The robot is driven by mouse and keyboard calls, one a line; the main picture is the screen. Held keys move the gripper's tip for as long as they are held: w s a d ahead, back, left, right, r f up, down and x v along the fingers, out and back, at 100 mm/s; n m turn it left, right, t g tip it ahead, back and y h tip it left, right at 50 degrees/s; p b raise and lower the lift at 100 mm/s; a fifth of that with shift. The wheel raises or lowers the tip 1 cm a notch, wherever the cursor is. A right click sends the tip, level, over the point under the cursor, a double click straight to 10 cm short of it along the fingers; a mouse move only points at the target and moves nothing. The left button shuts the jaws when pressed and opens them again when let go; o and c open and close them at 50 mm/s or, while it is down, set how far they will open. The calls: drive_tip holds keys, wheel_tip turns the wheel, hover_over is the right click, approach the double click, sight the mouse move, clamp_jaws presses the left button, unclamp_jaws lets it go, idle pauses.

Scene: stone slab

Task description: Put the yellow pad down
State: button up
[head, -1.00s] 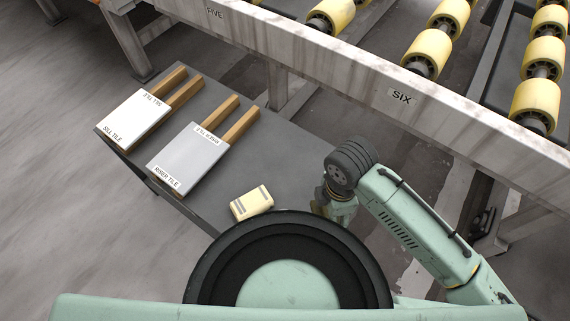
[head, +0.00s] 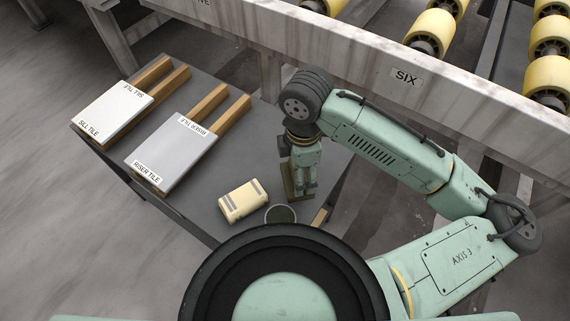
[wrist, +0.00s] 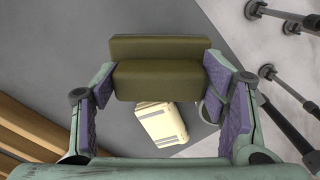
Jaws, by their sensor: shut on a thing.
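The yellow pad, an olive-yellow block in this light, is in my gripper (head: 303,186). In the wrist view the pad (wrist: 160,80) spans between the two purple-lined fingers, which press its ends. In the head view only part of it shows past the fingers, over the right part of the dark table (head: 255,150). The pad looks level and above the table top; I cannot tell the exact gap. A cream block with grey bands (head: 243,200) lies on the table, left of my gripper, and shows below the pad in the wrist view (wrist: 161,122).
A round cup-like thing (head: 281,214) stands between the cream block and my body. Two tiles, SILL TILE (head: 115,112) and RISER TILE (head: 172,150), lie on wooden strips at the table's left. A roller conveyor frame (head: 380,68) runs behind. Grey table top is bare behind the cream block.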

sight(285, 164)
drive_tip(key=w+a, duration=0.1)
drive_tip(key=w, duration=0.1)
drive_tip(key=w+a, duration=0.1)
drive_tip(key=a, duration=0.1)
drive_tip(key=shift+w+f+p, duration=0.2)
drive_tip(key=shift+w+p, duration=0.15)
drive_tip(key=shift+w+a+f, duration=0.2)
drive_tip(key=shift+w, duration=0.05)
drive_tip(key=shift+f, duration=1.65)
drive_tip(key=shift+f, duration=0.15)
drive_tip(key=o, duration=1)
wheel_tip(285, 164, up, 12)
drive_tip(key=shift+r+p, duration=0.2)
drive_tip(key=shift+p, duration=0.15)
